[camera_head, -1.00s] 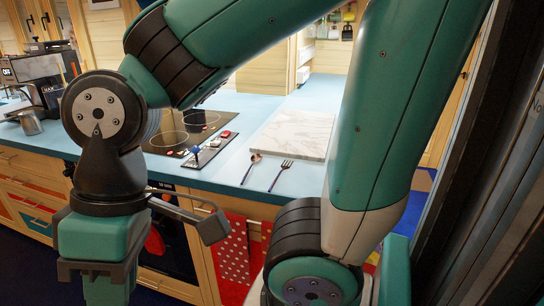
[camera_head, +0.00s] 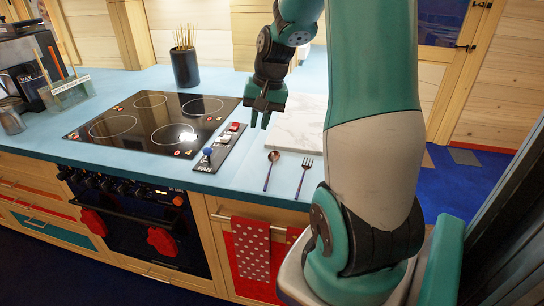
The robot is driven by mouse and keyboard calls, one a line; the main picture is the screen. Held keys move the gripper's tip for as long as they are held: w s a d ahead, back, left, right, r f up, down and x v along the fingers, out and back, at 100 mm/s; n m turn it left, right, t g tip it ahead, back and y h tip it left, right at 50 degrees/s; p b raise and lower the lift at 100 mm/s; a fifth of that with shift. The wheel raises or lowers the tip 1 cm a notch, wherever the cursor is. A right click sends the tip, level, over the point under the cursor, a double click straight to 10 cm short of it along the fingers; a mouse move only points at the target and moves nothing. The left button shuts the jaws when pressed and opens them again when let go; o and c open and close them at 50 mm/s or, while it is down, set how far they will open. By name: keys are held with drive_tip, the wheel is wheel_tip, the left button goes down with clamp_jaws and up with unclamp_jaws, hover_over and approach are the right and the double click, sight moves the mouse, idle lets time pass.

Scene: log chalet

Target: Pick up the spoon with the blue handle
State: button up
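The spoon (camera_head: 269,172) lies on the blue counter near its front edge, its bowl toward the back and its thin dark blue handle pointing to the front. A fork (camera_head: 303,178) with a similar dark blue handle lies just right of it. My gripper (camera_head: 260,119) hangs fingers down above the counter, behind the spoon and by the left edge of the white marble board. Its two fingers look apart with nothing between them. The spoon is fully visible and not touched.
The marble board (camera_head: 297,137) lies behind the cutlery. A black cooktop (camera_head: 150,122) and a panel with coloured switches (camera_head: 219,148) are to the left. A dark utensil pot (camera_head: 186,69) stands at the back. Red cloths (camera_head: 252,250) hang below the counter edge (camera_head: 225,186).

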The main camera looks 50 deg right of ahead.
drive_tip(key=s+d+f+m, duration=0.1)
drive_tip(key=s+d+m, duration=0.2)
drive_tip(key=d, duration=0.4)
drive_tip(key=p, duration=0.2)
hover_over(270, 169)
drive_tip(key=s, duration=0.2)
drive_tip(key=shift+h, duration=0.3)
drive_tip(key=x, duration=0.3)
drive_tip(key=s+d+x, duration=0.1)
drive_tip(key=x, duration=0.7)
drive_tip(key=shift+s+d+f, duration=0.2)
drive_tip(key=shift+s+d, duration=0.1)
drive_tip(key=shift+d, duration=0.05)
drive_tip(key=shift+p+x, duration=1.05)
drive_tip(key=shift+x, duration=1.85)
clamp_jaws()
